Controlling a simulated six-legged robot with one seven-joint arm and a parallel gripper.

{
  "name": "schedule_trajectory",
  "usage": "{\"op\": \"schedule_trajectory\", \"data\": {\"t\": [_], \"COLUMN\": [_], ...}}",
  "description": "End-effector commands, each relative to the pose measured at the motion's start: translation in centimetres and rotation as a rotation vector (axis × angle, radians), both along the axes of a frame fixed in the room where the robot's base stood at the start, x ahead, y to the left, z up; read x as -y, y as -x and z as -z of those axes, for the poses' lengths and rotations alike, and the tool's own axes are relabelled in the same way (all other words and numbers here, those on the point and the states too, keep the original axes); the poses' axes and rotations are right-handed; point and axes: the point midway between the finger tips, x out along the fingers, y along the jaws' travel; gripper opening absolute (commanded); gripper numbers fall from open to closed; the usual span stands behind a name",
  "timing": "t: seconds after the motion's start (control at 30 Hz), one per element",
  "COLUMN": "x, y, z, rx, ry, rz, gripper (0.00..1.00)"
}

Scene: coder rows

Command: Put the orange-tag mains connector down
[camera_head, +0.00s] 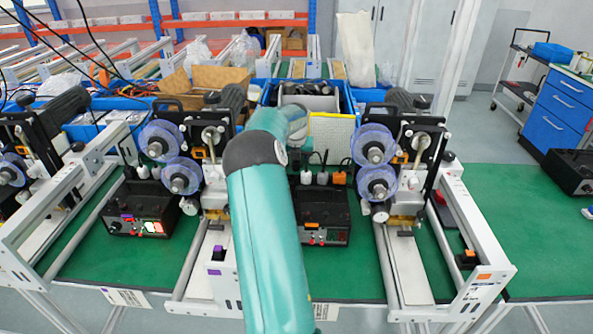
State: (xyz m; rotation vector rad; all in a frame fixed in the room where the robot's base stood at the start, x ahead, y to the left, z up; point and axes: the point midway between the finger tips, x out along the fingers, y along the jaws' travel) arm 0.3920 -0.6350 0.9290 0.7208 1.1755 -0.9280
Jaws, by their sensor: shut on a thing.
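My teal arm rises through the middle of the picture and bends away from me at its dark elbow. My gripper does not show; the arm covers the area around its end, so what it holds is hidden. A small orange connector-like piece (339,179) with a dark cable stands at the back of the black control box (325,207), right of two pale plugs (314,178). I cannot tell if it is the orange-tag mains connector. A black block with an orange tag (467,259) sits on the right coder's frame.
Coders with clear blue reels (375,165) stand left and right of my arm. A second control box (140,210) with lit displays is at left. Blue bins (350,105) stand behind. The green table top (345,272) is bare in front of the middle box.

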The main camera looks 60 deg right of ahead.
Motion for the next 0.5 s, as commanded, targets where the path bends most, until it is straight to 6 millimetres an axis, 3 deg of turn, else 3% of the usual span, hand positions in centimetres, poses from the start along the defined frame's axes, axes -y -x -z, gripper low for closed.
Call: {"op": "schedule_trajectory", "data": {"t": [0.1, 0.2, 0.5], "x": [0.0, 0.0, 0.0], "y": [0.1, 0.1, 0.1], "z": [2.4, 3.4, 3.6], "rx": [-0.002, 0.000, -0.001], "ry": [-0.003, -0.001, -0.001], "rz": [0.001, 0.001, 0.001], "gripper": [0.00, 0.00, 0.00]}}
